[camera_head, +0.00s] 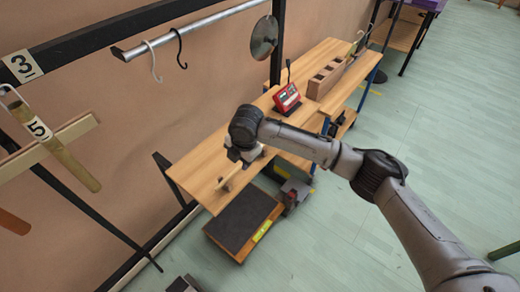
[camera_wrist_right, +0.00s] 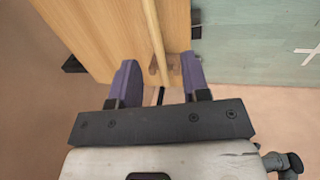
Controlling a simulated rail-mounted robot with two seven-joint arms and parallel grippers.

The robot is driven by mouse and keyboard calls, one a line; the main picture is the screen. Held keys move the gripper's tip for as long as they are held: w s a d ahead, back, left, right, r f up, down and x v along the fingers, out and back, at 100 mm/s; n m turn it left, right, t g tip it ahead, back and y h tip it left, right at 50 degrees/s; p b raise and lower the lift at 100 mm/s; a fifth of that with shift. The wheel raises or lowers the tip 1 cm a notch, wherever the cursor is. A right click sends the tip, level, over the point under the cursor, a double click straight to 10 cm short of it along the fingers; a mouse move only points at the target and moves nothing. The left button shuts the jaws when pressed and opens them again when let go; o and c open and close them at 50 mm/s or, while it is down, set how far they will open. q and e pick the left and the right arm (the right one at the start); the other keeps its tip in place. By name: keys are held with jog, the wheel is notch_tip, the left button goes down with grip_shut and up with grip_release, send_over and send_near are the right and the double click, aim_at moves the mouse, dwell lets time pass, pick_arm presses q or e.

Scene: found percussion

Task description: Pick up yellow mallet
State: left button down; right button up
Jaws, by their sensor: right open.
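My right gripper (camera_head: 243,160) hangs over the near end of the wooden table, and its fingers are partly hidden by the wrist in the head view. In the right wrist view its two purple fingers (camera_wrist_right: 158,66) stand apart, open and empty. A pale yellowish rod (camera_wrist_right: 153,30), seemingly the mallet's handle, runs lengthwise between them. Its end lies by a small wooden rest (camera_wrist_right: 173,68) near the table edge. A small wooden piece also shows at the table's near end in the head view (camera_head: 228,182). No mallet head is clearly visible. My left gripper is not in view.
The wooden table (camera_head: 207,160) holds a red device (camera_head: 287,98) and a slotted wooden box (camera_head: 327,78). A rail (camera_head: 190,32) with hooks and a metal disc (camera_head: 264,38) rises behind. A dark-topped platform (camera_head: 240,222) stands below. Green floor is open at right.

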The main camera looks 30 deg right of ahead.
aim_at(238, 169)
jog(key=shift+w+f, duration=0.1)
jog(key=shift+f, duration=0.6)
jog(key=shift+w+a+f+b, duration=0.2)
jog(key=shift+f+b, duration=0.15)
jog(key=shift+f, duration=0.5)
jog(key=shift+w+a+f+b, duration=0.1)
jog(key=shift+w+f+b, duration=0.2)
jog(key=shift+f, duration=0.5)
jog(key=shift+w+a+f+b, duration=0.15)
jog(key=shift+f+b, duration=0.25)
jog(key=shift+f, duration=0.45)
jog(key=shift+d, duration=0.1)
grip_shut()
